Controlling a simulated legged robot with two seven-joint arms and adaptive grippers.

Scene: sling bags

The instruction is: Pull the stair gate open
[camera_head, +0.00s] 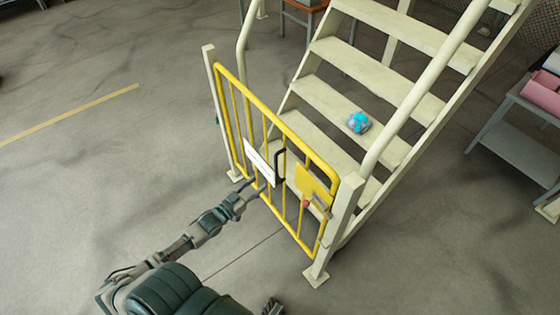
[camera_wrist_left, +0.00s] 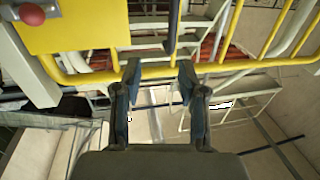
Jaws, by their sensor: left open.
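The yellow stair gate (camera_head: 318,160) spans the two cream posts at the foot of the stairs and looks closed. It bears a black upright handle (camera_head: 281,165), a white sign (camera_head: 260,160) and a yellow plate (camera_head: 311,182) with a red knob (camera_head: 306,204). My left gripper (camera_head: 262,188) is open and empty at the gate's front, just below and left of the handle. In the left wrist view its fingers (camera_wrist_left: 157,80) are apart, with a yellow rail (camera_wrist_left: 155,71) and the handle (camera_wrist_left: 172,28) beyond them. Contact cannot be told. A dark part at the bottom edge may be my right gripper (camera_head: 272,306).
Cream stairs (camera_head: 350,105) rise behind the gate, with a blue and grey ball-like object (camera_head: 359,122) on a step. A grey table with pink items (camera_head: 542,95) stands at the right. The floor left of the gate is clear.

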